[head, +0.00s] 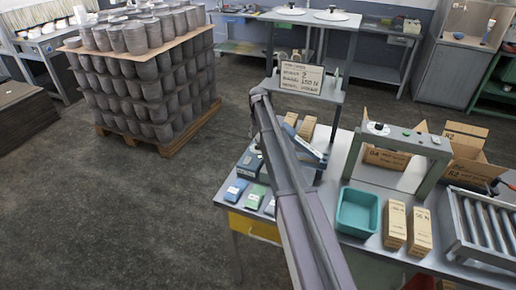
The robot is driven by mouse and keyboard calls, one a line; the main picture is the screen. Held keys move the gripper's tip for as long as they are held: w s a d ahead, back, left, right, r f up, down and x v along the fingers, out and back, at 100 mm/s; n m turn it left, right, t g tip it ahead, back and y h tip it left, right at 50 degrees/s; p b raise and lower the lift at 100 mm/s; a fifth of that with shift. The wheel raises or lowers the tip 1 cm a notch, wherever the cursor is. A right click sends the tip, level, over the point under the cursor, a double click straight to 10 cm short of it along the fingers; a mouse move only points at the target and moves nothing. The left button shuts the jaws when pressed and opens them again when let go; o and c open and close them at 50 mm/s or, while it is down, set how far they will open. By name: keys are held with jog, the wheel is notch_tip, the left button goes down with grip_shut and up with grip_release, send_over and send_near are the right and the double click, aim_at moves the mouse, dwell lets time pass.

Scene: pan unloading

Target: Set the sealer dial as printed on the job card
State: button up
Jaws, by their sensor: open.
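The job card (300,78) is a cream card with dark print, standing at the back of the workbench. The likely sealer (433,152) is a grey-green arch-shaped machine on the right of the bench. A round white dial (378,128) with a dark knob sits on its top left; its setting is too small to read. My arm crosses the middle of the view, left of the machine. I cannot make out my gripper.
A teal bin (358,211) and upright cartons (395,224) stand in front of the machine. A roller conveyor (488,225) is at right, with open cardboard boxes (462,142) behind. Small blue and green packs (236,190) lie left. A pallet of grey pots (150,85) stands beyond clear floor.

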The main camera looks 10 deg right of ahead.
aim_at(258, 144)
jog(key=shift+f+b, duration=2.6)
jog(key=shift+f, duration=0.3)
grip_shut()
